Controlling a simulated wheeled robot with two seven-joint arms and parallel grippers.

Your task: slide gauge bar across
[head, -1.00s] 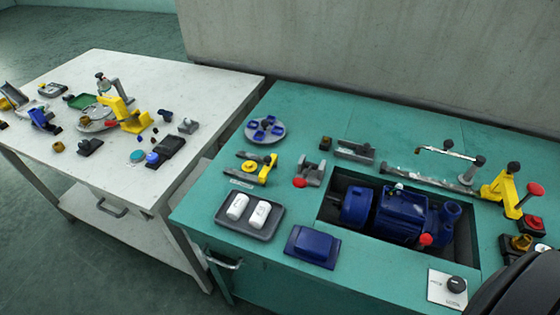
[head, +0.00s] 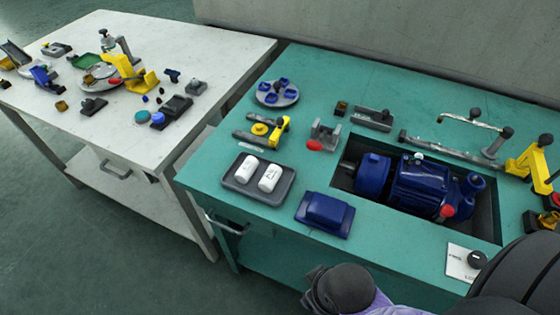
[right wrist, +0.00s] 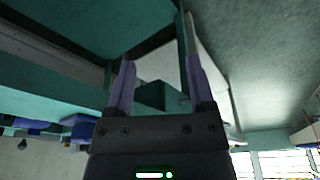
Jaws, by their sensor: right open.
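A thin silver bar with dark knobs (head: 470,121), which looks like the gauge bar, stands above a long grey rail (head: 445,149) behind the pump pit on the green bench. A grey post holds it at its right end. My right gripper (right wrist: 159,62) has two purple fingers, spread open with nothing between them in the right wrist view. That view shows bench edges and floor, not the bar. In the head view, dark and purple parts of my arm show at the bottom, well in front of the bar. My left gripper is not in view.
A blue pump (head: 420,188) sits in a recess in the bench. A yellow bracket (head: 525,162) stands at the rail's right end. A blue block (head: 325,214) and a grey tray (head: 236,178) with white parts lie in front. A white table (head: 200,62) stands left.

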